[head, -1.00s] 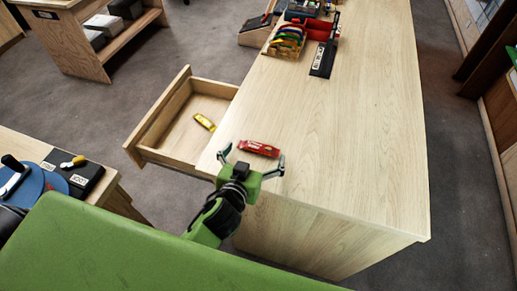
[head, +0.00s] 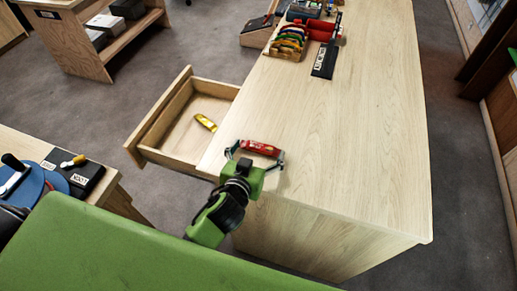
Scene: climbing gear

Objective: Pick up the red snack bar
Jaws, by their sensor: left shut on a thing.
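The red snack bar (head: 260,147) is at the near left part of the wooden counter top, close to the edge by the open drawer. My left gripper (head: 256,152) has a finger at each end of the bar and is shut on it. I cannot tell whether the bar is clear of the counter surface. My right gripper is not in view.
A yellow-wrapped bar (head: 205,122) lies in the open drawer (head: 180,133) left of the counter (head: 350,150). A rack of coloured gear (head: 288,42) and a black sign (head: 324,60) stand at the far end. The counter's middle and right are clear.

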